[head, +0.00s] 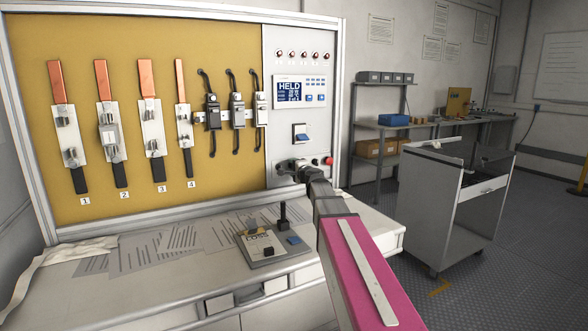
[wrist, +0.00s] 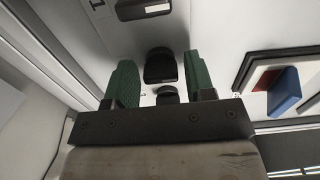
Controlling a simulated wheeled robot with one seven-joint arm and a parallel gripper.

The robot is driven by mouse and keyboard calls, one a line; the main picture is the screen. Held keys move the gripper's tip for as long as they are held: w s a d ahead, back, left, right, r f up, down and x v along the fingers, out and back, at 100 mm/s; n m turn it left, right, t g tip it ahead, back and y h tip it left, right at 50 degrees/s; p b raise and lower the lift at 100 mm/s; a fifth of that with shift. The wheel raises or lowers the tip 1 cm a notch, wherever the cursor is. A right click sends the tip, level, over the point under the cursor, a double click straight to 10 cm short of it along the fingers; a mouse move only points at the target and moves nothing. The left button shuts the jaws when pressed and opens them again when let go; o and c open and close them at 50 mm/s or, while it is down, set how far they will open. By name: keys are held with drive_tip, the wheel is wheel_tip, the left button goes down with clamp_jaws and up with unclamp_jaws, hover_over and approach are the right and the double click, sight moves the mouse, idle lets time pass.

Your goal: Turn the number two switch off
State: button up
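The number two switch (head: 110,130) is on the yellow board, above the label 2. It has a copper-coloured strip at the top, a white plate with metal clips and a black strip at the bottom. My gripper (head: 286,168) is away from it, at the lower part of the grey control panel to the right. In the wrist view my gripper (wrist: 160,85) is open, its green-padded fingers apart on either side of a black knob (wrist: 160,64). I cannot tell whether they touch it. A smaller black part lies just below the knob in that view.
The grey panel carries a lit display (head: 290,90), a blue rocker switch (head: 301,134) and a red button (head: 328,160). The rocker also shows in the wrist view (wrist: 284,92). A small control box (head: 270,243) sits on the bench. A metal cart (head: 445,200) stands at right.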

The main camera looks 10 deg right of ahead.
drive_tip(key=shift+o, duration=0.2)
drive_tip(key=v, duration=1)
drive_tip(key=shift+s, duration=0.4)
drive_tip(key=shift+d, duration=0.1)
